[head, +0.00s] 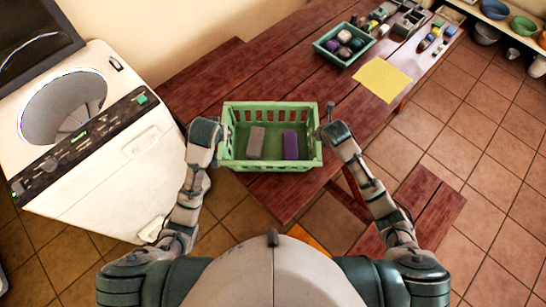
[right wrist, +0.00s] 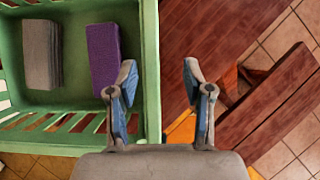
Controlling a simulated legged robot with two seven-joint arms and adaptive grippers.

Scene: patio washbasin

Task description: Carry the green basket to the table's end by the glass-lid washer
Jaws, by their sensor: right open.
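The green basket (head: 271,110) is upright at the near end of the wooden table (head: 290,190), beside the glass-lid washer (head: 95,140). It holds a grey block (head: 256,142) and a purple block (head: 290,145). My right gripper (head: 326,123) is at the basket's right wall. In the right wrist view its open fingers (right wrist: 159,70) straddle that wall, one inside and one outside. My left gripper (head: 224,131) is at the basket's left wall; its fingers are too small to judge. The basket's underside is hidden.
A teal tray (head: 323,53) with several balls and a yellow sheet (head: 382,79) lie farther along the table. More small items stand at the far end. Benches flank the table, one at the lower right (head: 425,205). Table planks behind the basket are clear.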

